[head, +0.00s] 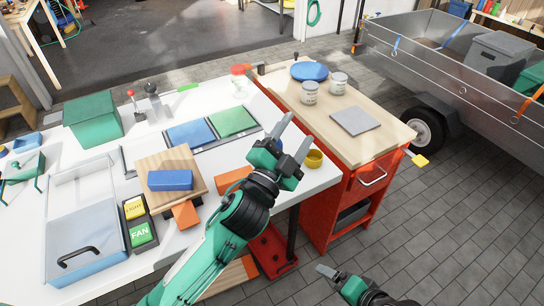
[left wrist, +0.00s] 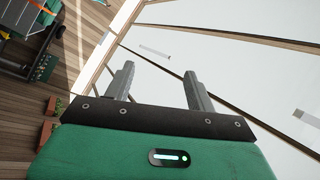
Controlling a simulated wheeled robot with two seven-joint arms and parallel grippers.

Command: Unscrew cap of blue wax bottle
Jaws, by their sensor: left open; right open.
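I cannot pick out a blue wax bottle with certainty in either view. My left gripper (head: 294,138) is open and empty, raised above the right end of the white bench, beside a small yellow cup. In the left wrist view its two fingers (left wrist: 158,75) stand apart with nothing between them. My right gripper (head: 330,274) is open at the bottom edge of the head view, low over the paved floor, and partly cut off. It is away from both worktops.
The white bench (head: 90,165) holds a green box (head: 92,118), a blue block (head: 170,180) on a wooden board, and light and fan switches (head: 138,220). The red cart (head: 345,200) carries two tins (head: 310,91), a blue disc (head: 309,71) and a grey plate (head: 355,120). A trailer stands right.

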